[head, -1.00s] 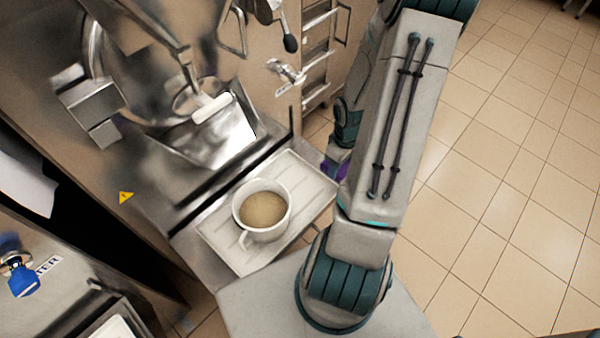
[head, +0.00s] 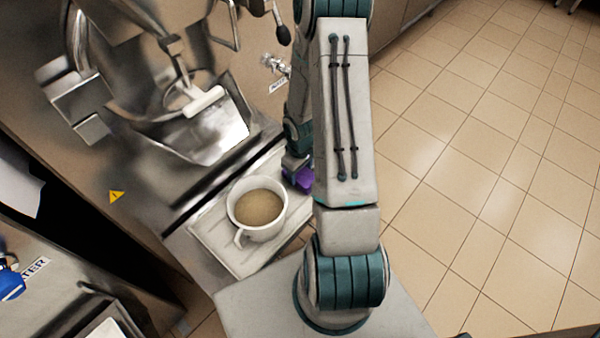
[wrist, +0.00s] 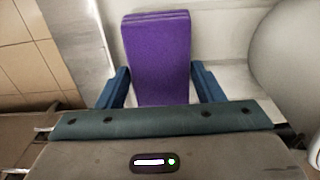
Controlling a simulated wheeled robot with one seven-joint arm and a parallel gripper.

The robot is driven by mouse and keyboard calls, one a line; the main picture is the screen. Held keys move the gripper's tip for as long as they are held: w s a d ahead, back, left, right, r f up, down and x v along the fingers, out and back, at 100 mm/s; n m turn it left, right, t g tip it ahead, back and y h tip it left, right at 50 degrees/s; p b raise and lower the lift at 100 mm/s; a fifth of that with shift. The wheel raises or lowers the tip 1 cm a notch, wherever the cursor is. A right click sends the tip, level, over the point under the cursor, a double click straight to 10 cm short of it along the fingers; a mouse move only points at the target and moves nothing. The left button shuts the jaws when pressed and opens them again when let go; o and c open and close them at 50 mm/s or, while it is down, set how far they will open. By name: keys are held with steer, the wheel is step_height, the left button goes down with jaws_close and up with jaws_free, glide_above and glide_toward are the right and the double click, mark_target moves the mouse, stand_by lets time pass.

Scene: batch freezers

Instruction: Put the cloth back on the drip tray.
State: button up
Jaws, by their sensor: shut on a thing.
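The folded purple cloth (wrist: 157,57) sits between the two blue fingers of my gripper (wrist: 160,88) in the wrist view, and my gripper is shut on it. In the head view the cloth (head: 304,179) shows as a small purple patch beside my arm, over the right end of the drip tray. The drip tray (head: 208,229) is pale and shallow, in front of the machine. It also shows behind the cloth in the wrist view (wrist: 222,50). My arm hides the tray's right end in the head view. I cannot tell whether the cloth touches the tray.
A white cup (head: 257,208) of tan liquid stands on the tray, left of the cloth; its pale side shows at the wrist view's right edge. The machine's metal chute (head: 210,130) overhangs behind the tray. Open tiled floor (head: 480,180) lies to the right.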

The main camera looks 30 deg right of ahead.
steer(key=shift+f, duration=0.65)
steer(key=o, duration=0.7)
steer(key=shift+c, duration=0.2)
step_height(320, 180, up, 12)
steer(key=p, duration=0.2)
step_height(320, 180, up, 15)
steer(key=m+t+h, duration=0.1)
steer(key=m, duration=0.1)
glide_above(301, 173)
steer(key=s+a, duration=0.4)
steer(key=a, duration=0.2)
steer(key=s+a+r+m+t+y, duration=0.1)
steer(key=s+a+r+m, duration=0.1)
steer(key=s+a+r, duration=0.4)
step_height(301, 173, up, 3)
steer(key=shift+s+a+t, duration=0.25)
steer(key=shift+s+t, duration=0.05)
steer(key=shift+s, duration=0.95)
steer(key=shift+r, duration=0.1)
